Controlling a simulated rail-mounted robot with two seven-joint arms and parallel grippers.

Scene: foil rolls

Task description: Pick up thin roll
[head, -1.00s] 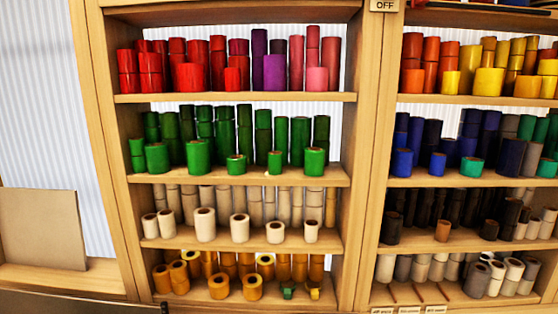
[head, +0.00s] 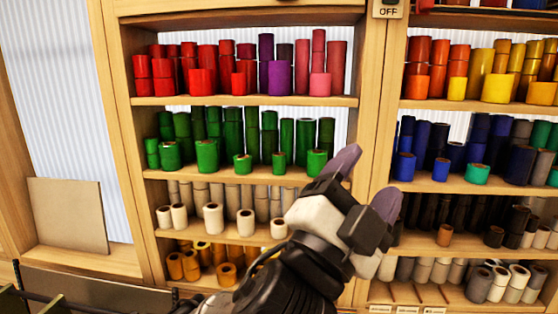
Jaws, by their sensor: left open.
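Foil rolls of many colours stand on shelves in the head view. Thinner, taller rolls stand toward the back, such as the thin green rolls (head: 326,134). Short, wide rolls stand in front, such as a green roll (head: 317,162) and a white roll (head: 213,218). I cannot tell which one is the thin roll of the task. My left gripper (head: 367,182) is open and empty, with two grey-purple fingers pointing up and right. It is in front of the post between the two shelf units and hides part of the lower shelves. My right gripper is not in view.
A wooden post (head: 372,110) divides the left and right shelf units. Red, purple and pink rolls (head: 280,78) fill the shelf above, and yellow rolls (head: 226,274) the bottom shelf. A flat board (head: 68,214) leans at the left. A sign reading OFF (head: 388,10) is at the top.

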